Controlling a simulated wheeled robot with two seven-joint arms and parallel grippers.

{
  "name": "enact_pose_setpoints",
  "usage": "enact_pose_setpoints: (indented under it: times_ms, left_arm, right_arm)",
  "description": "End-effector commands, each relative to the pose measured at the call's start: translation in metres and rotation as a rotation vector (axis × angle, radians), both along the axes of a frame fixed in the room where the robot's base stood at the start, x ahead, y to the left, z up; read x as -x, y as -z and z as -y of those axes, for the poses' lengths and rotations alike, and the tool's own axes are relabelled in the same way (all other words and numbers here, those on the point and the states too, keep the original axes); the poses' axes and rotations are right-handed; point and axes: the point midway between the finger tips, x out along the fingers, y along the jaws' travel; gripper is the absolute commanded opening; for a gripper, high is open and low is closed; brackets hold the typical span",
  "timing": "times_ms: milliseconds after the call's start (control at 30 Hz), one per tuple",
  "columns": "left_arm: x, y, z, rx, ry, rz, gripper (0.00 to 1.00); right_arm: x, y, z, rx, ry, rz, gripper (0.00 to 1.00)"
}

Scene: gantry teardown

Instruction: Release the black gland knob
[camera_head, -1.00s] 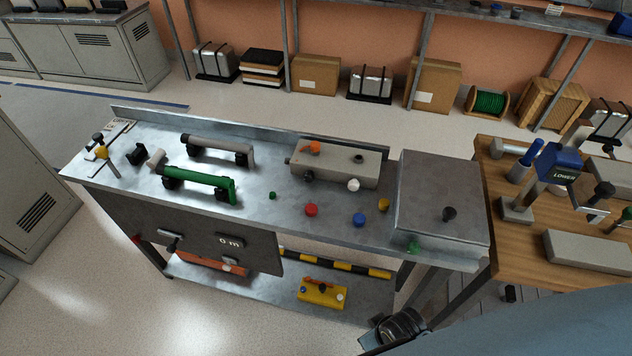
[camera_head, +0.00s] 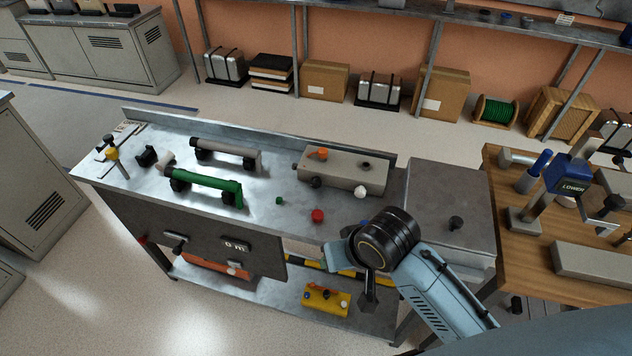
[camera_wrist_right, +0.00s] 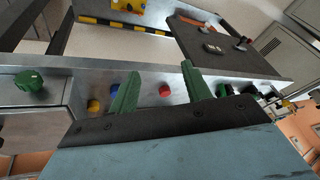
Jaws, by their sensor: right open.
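Several black knobs show in the head view, and I cannot tell which is the gland knob. One black knob (camera_head: 315,182) is at the front of the grey block (camera_head: 345,172) on the steel bench. A third black knob (camera_head: 179,248) is on the front panel. My right gripper (camera_head: 353,278) is over the bench's front edge, apart from these knobs. Its green fingers (camera_wrist_right: 160,88) are spread and empty in the wrist view. My left gripper is not in view.
A red knob (camera_head: 318,215), a small green knob (camera_head: 280,201) and a white knob (camera_head: 361,192) are on the bench. A green handle (camera_head: 208,184) and a grey handle (camera_head: 228,154) lie left. A wooden table (camera_head: 500,265) stands right. A yellow block (camera_head: 326,300) sits on the lower shelf.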

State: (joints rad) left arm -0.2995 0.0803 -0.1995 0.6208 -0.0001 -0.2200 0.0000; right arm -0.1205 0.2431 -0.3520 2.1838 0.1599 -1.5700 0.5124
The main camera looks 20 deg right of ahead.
Motion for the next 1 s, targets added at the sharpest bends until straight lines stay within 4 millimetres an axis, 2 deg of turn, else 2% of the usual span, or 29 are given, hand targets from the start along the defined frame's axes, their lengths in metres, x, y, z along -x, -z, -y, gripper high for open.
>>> enact_pose_setpoints:
  times_ms: [33,233,400,500,633,767,1000]
  left_arm:
    - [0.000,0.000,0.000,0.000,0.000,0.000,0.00]
    - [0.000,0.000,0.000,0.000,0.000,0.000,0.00]
    - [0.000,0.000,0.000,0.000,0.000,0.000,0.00]
    - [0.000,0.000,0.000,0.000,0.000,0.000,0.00]
    - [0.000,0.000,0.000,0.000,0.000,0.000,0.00]
    - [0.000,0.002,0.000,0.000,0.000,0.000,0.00]
    - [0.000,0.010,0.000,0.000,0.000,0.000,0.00]
  right_arm:
    - [-0.018,-0.004,-0.003,-0.007,0.022,0.009,0.48]
    - [-0.091,-0.023,-0.009,-0.045,0.200,0.011,0.48]
    - [-0.145,-0.045,0.004,-0.058,0.389,0.021,0.48]
    - [-0.167,-0.057,0.014,-0.064,0.480,0.029,0.48]
    - [-0.182,-0.066,0.022,-0.070,0.552,0.039,0.48]
    - [-0.189,-0.063,0.025,-0.073,0.576,0.039,0.48]
    - [-0.206,-0.026,0.025,-0.072,0.575,0.037,0.48]
